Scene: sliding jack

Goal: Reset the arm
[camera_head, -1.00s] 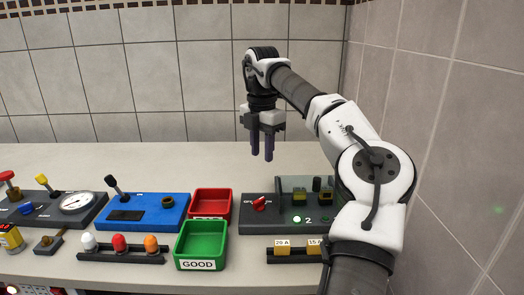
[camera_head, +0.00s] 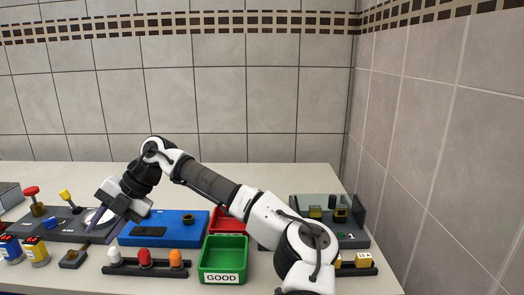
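My gripper (camera_head: 100,233) is at the left of the head view, at the end of my outstretched arm. It points down and to the left, with its dark fingers over the gap between the grey gauge panel (camera_head: 68,236) and the blue panel (camera_head: 160,236). The fingers overlap in this view, so I cannot tell whether they are open or shut. No object shows between them. The gripper hides part of the round gauge (camera_head: 94,214) and the blue panel's left end.
A fuse panel (camera_head: 349,240) is at the right, partly behind my arm. The back of the counter (camera_head: 270,176) is clear.

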